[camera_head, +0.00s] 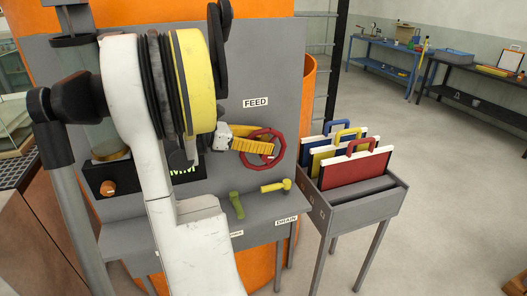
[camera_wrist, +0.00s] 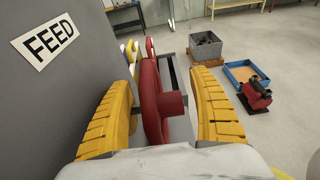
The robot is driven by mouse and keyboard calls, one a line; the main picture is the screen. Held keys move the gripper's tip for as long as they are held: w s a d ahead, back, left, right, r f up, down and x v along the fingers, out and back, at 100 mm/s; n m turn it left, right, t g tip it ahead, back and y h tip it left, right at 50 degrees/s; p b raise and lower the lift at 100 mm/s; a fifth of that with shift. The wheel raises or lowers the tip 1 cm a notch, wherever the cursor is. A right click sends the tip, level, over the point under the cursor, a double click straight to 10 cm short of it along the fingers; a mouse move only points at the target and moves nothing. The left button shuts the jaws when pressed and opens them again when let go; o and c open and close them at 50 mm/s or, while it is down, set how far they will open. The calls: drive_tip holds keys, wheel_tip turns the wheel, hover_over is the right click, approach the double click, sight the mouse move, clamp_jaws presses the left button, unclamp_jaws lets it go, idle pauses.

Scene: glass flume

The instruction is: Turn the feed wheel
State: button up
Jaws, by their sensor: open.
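The feed wheel (camera_head: 281,150) is a red handwheel on the grey panel, below the white FEED label (camera_head: 255,103). In the wrist view the red wheel (camera_wrist: 151,105) shows nearly edge-on, with a round red knob or hub facing right. My gripper (camera_head: 258,145) has yellow ribbed fingers and reaches the wheel from the left. In the wrist view my gripper (camera_wrist: 165,85) is open, with the wheel between its fingers. The wheel is nearer the left finger, with a clear gap on the right. I cannot tell whether the left finger touches it.
A green handle (camera_head: 236,205) and a yellow handle (camera_head: 275,187) sit on the ledge below, near the DRAIN label (camera_head: 286,221). A grey rack (camera_head: 350,211) of handled panels stands close on the right. A grey crate (camera_wrist: 206,52) and blue tray (camera_wrist: 238,72) lie farther off.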

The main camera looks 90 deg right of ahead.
drive_tip(key=shift+r, duration=2.75)
